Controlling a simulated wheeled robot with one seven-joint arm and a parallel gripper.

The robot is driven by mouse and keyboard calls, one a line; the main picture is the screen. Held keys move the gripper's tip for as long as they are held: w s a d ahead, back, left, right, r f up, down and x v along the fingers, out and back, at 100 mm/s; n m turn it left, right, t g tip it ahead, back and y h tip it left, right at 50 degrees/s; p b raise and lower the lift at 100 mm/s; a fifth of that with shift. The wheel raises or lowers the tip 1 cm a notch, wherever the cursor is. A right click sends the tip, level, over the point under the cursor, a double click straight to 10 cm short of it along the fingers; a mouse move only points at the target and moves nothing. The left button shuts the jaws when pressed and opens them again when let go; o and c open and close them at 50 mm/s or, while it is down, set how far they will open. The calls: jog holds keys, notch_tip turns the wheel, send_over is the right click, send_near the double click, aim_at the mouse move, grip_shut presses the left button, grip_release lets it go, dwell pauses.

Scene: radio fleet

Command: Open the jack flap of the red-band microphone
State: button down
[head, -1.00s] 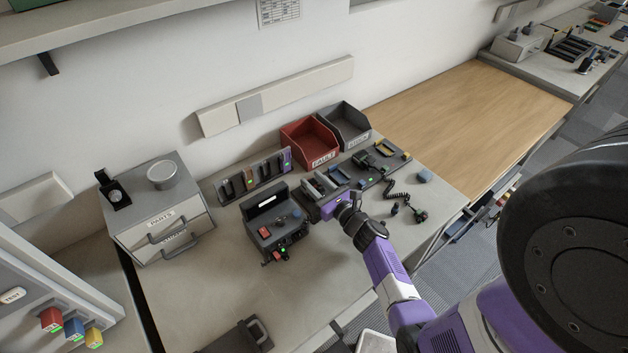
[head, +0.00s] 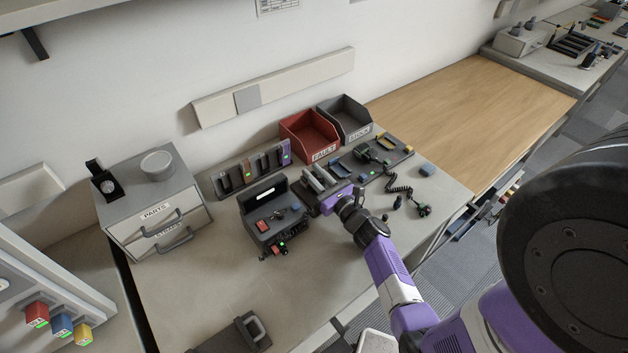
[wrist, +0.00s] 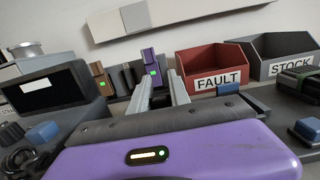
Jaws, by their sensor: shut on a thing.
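A dark handheld microphone (head: 366,154) with a green light lies on the dark mat right of my gripper. I cannot make out a red band or a jack flap on it. My purple gripper (head: 318,181) is low over the bench, right of the dark radio unit (head: 268,213). In the wrist view its two grey fingers (wrist: 164,88) point away, towards a rack. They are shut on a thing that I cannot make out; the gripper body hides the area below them. A dark green-black item (wrist: 298,82) is at the wrist view's right edge.
A rack of slots (head: 250,170) stands behind the radio unit. The red FAULT bin (head: 308,137) and grey STOCK bin (head: 344,120) stand at the back. A coiled cord (head: 403,191) lies to the right. The bench front is largely clear, apart from a dark handled item (head: 245,336).

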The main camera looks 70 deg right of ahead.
jog(key=shift+b, duration=0.35)
jog(key=c, duration=1.4)
grip_release()
notch_tip(320, 180, up, 20)
jog(key=p, duration=0.6)
jog(key=shift+s, duration=0.1)
